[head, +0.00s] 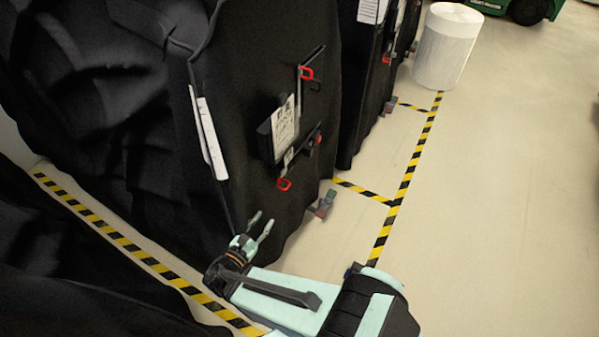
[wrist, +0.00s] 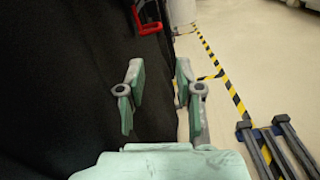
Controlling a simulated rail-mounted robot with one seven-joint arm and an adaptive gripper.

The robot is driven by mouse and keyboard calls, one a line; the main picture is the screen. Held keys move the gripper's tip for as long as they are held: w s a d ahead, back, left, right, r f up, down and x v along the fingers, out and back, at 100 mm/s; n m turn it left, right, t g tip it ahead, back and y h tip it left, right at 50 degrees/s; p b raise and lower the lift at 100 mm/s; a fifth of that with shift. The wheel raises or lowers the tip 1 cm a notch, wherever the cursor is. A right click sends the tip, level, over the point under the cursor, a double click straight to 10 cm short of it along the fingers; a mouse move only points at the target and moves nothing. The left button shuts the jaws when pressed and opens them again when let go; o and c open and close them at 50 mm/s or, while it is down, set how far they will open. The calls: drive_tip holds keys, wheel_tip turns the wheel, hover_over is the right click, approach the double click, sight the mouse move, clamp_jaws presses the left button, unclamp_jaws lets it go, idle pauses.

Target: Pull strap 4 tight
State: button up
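A cart under a black cover (head: 255,60) stands in front of me. Its near face carries straps with red handles: an upper one (head: 306,73), a lower one (head: 284,184) and one at the right (head: 318,138). I see no numbers that tell which is strap 4. My gripper (head: 262,222) is open and empty, low beside the cover and below left of the lower red handle. In the wrist view my gripper (wrist: 159,70) has its fingers apart, with the black cover at left. A red handle (wrist: 148,22) shows beyond the fingers, apart from them.
A framed label (head: 284,128) and white sheets (head: 207,137) are on the cover. More covered carts stand behind, and dark fabric fills the lower left. A white roll (head: 447,45) stands at the back. Yellow-black tape (head: 404,185) marks the floor, which is clear at right.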

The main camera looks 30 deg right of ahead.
sight(291, 183)
drive_tip(key=p+x, duration=0.4)
drive_tip(key=x, duration=1.4)
drive_tip(key=shift+w+r, duration=0.1)
clamp_jaws()
